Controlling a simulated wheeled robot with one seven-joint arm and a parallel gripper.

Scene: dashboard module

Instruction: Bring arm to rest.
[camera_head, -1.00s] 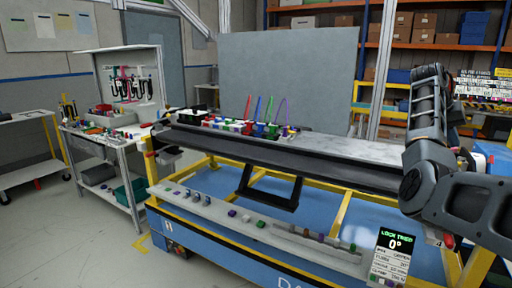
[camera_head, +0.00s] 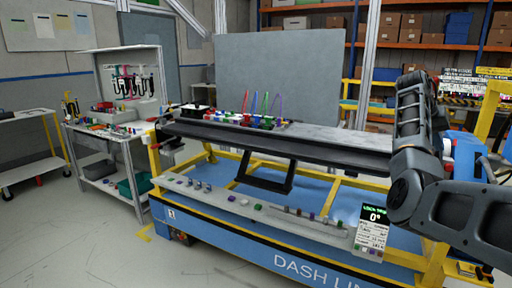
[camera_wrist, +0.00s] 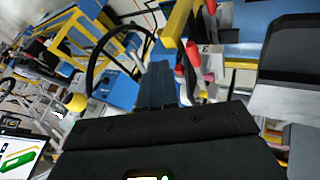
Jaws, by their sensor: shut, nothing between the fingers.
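My arm stands folded at the right of the head view, with a dark upright link and a bent joint. My gripper (camera_wrist: 157,72) shows in the wrist view as two dark fingers close together, with nothing held between them. Its tips point toward a blue box and a black curved cable or hoop. In the head view the arm's own links hide the gripper.
The blue dash line station (camera_head: 250,240) with a long dark beam (camera_head: 280,143) stands ahead, close to my arm's left side. A display sign (camera_head: 373,228) stands at its front right. A workbench (camera_head: 118,135) is at left. Open floor (camera_head: 85,235) lies at lower left.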

